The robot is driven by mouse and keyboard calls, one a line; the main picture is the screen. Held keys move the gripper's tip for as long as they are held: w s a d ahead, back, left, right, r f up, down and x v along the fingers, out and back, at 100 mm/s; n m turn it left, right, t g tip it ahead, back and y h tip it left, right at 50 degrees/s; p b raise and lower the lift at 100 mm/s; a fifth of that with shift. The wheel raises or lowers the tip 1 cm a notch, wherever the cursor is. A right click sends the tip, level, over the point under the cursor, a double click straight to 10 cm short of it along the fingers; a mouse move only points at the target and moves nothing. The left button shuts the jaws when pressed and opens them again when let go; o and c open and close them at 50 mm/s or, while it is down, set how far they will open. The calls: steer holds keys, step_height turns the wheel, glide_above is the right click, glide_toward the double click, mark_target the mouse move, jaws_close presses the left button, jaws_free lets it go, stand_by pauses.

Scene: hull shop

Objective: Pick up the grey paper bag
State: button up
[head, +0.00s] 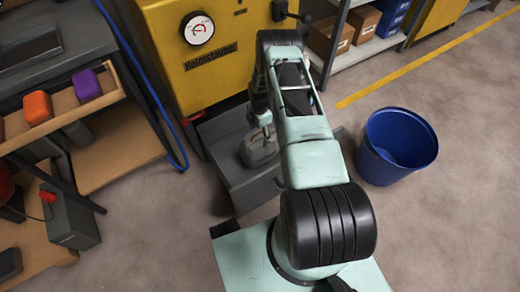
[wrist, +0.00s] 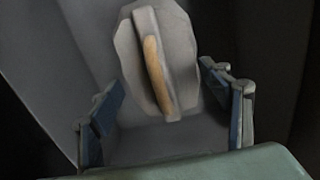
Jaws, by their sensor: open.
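In the wrist view the bag (wrist: 185,62) shows as a pale grey shape with a tan strip, ahead of and between my fingers. My gripper (wrist: 160,82) is open, with one blue-padded finger on each side of the lower picture. In the head view my gripper (head: 262,120) is small and partly hidden by my arm, just above the bag. Contact cannot be told.
A yellow machine (head: 218,78) with a gauge stands behind the platform. A blue bin (head: 412,130) stands on the floor at right. Shelves with boxes (head: 330,32) are at the back.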

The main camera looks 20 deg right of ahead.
mark_target(260, 138)
step_height(260, 138, down, 4)
steer(key=shift+d+r+b, duration=0.1)
steer(key=shift+d+b, duration=0.05)
steer(key=shift+b, duration=0.4)
steer(key=shift+c, duration=0.6)
steer(key=shift+r, duration=0.1)
jaws_close()
